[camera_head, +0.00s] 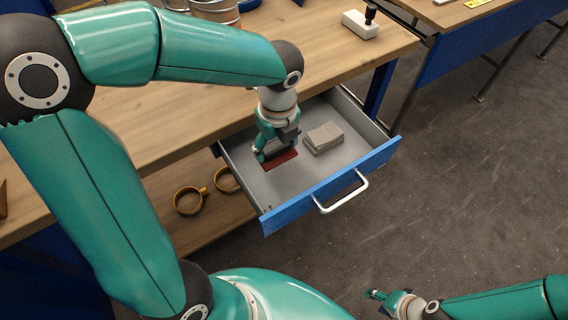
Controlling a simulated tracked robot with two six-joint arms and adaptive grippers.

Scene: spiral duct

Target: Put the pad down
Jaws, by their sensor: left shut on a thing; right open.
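The pad (281,159) is a flat dark red piece inside the open drawer (291,193). My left gripper (270,154) points down into the drawer and is shut on the pad. I cannot tell whether the pad touches the drawer floor. Part of the pad is hidden behind the gripper. My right gripper (376,299) is open and empty at the bottom of the view, over the floor and well apart from the drawer.
A grey block or stack (324,137) lies in the drawer to the right of the pad. The drawer has a blue front with a white handle (341,193). A white block (360,24) with a black knob stands on the bench (330,62).

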